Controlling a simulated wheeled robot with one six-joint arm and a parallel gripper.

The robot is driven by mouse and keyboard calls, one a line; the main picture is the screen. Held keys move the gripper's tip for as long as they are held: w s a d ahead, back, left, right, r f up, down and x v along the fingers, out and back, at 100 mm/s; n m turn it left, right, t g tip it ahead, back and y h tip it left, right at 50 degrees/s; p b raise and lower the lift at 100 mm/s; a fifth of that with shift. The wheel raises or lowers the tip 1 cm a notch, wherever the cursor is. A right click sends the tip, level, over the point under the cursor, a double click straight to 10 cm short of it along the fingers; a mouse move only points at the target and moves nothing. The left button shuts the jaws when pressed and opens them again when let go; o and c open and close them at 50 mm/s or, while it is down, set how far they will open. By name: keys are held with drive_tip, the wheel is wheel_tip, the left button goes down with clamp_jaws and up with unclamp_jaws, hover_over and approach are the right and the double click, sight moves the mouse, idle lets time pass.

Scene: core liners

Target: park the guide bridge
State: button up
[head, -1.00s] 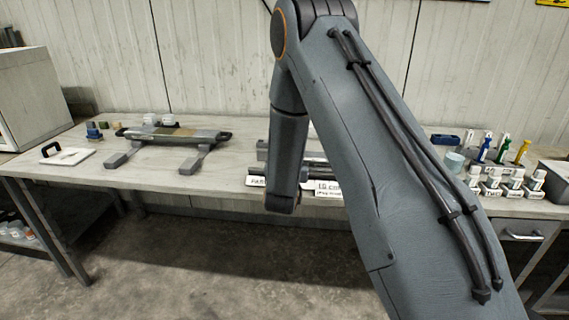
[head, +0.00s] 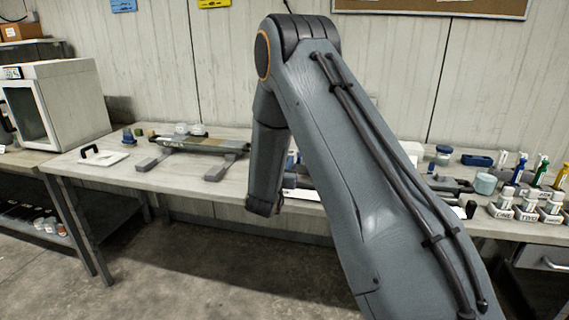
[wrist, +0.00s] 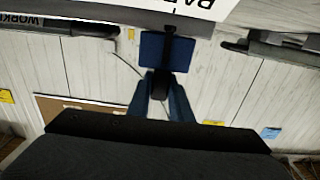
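A blue block with a black stem (wrist: 153,50), which looks like the guide bridge, shows in the middle of the wrist view. My gripper (wrist: 160,98) has its two tapered blue-grey fingers close together at the black part below the block, and they look shut on it. The wrist view is upside down. A white label (wrist: 200,7) reading "PAR…" is at its top edge, close beyond the block, with the stem overlapping it. In the head view my arm hides the gripper and most of the middle of the bench.
A grey stand (head: 215,171) with feet carries a long tube on the left of the bench (head: 110,177). A white plate with a black handle (head: 98,158) lies left of it. Labelled bottles (head: 527,205) and a blue tray (head: 477,160) are at the right. A white cabinet (head: 75,100) stands far left.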

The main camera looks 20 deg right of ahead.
drive_tip(key=o, duration=0.5)
drive_tip(key=shift+w+a, duration=0.15)
drive_tip(key=shift+a, duration=0.1)
drive_tip(key=shift+c, duration=0.2)
drive_tip(key=shift+s+a, duration=0.15)
drive_tip(key=shift+s, duration=0.15)
drive_tip(key=b+v, duration=0.1)
drive_tip(key=v, duration=0.6)
drive_tip(key=shift+b, duration=0.4)
